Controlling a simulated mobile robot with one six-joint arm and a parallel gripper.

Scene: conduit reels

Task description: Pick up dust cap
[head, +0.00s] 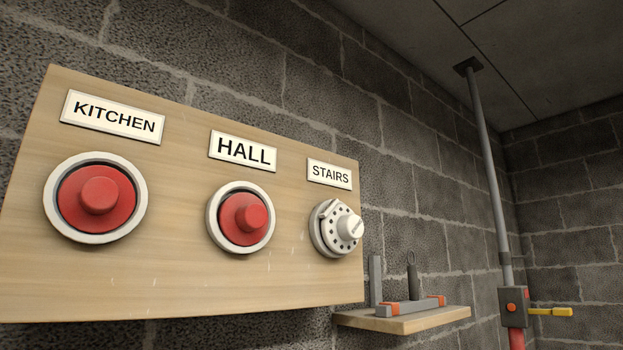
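Two red round caps sit in white rings on a wooden board. One red cap (98,195) is under the KITCHEN label and the other red cap (243,218) is under the HALL label. Which of these the task calls the dust cap, I cannot tell. My gripper is not in view.
The wooden board (180,282) is on a grey block wall. To its right, a small wooden shelf (405,322) holds a grey and orange item (410,305) and a dark looped piece (412,275). Further right stands a grey pipe (488,160) with a yellow lever (550,312).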

